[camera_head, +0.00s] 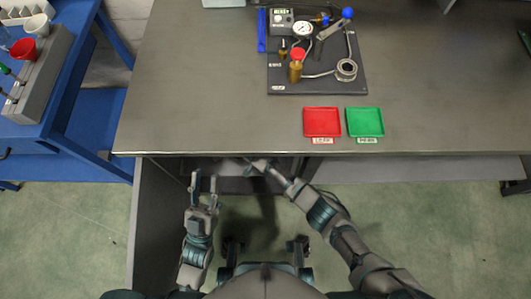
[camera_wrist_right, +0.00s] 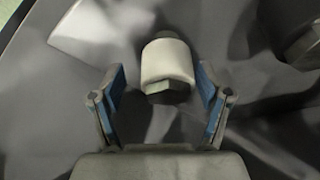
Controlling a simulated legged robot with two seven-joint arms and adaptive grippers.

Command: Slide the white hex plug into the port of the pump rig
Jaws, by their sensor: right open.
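The white hex plug (camera_wrist_right: 167,60) shows in the right wrist view, a white rounded body with a grey hex end facing my palm. My right gripper (camera_wrist_right: 160,78) is open, with one finger on each side of the plug and visible gaps between. In the head view my right gripper (camera_head: 258,164) is at the table's front edge, over a dark opening; the plug cannot be made out there. The pump rig (camera_head: 317,85) stands on the table, with a gauge, a blue-knobbed lever and a silver ring-shaped port (camera_head: 346,69). My left gripper (camera_head: 204,179) is open and empty, in front of the table.
A red tray (camera_head: 322,121) and a green tray (camera_head: 365,121) lie in front of the rig on the grey table (camera_head: 200,80). A blue bench (camera_head: 85,110) with a grey holder (camera_head: 40,75) and cups is at the left. The table's left half is clear.

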